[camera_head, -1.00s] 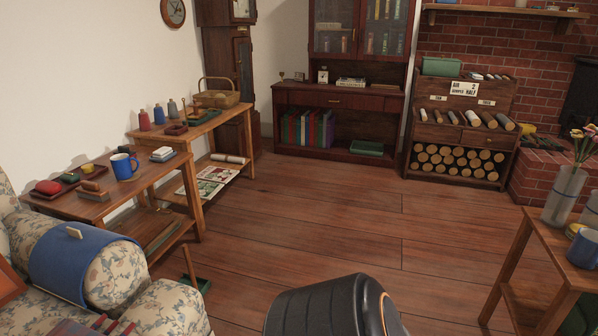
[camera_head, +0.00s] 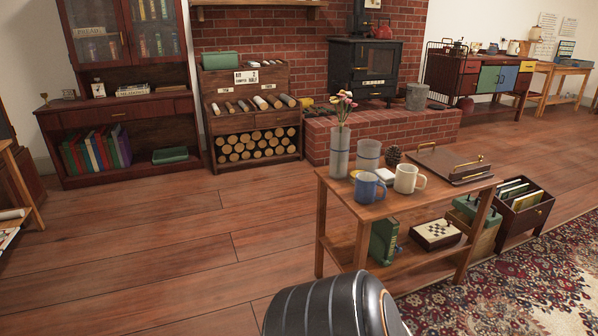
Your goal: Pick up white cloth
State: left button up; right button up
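I cannot make out a white cloth for certain. A small white item (camera_head: 388,174) lies on the top of the wooden side table (camera_head: 340,203), partly hidden behind a blue mug (camera_head: 367,188) and a cream mug (camera_head: 407,178). It is too small to tell whether it is cloth. Neither of my grippers is in view.
Two clear vases (camera_head: 339,152), one with flowers, and a brown tray (camera_head: 450,164) also stand on the side table. The wooden floor (camera_head: 170,235) to the left is clear.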

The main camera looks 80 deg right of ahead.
aim_at(386, 178)
jog(key=z, duration=6.2)
jog(key=k+j+z, duration=0.4)
jog(key=k+z, duration=0.25)
jog(key=k+j, duration=0.25)
jog(key=k, duration=0.25)
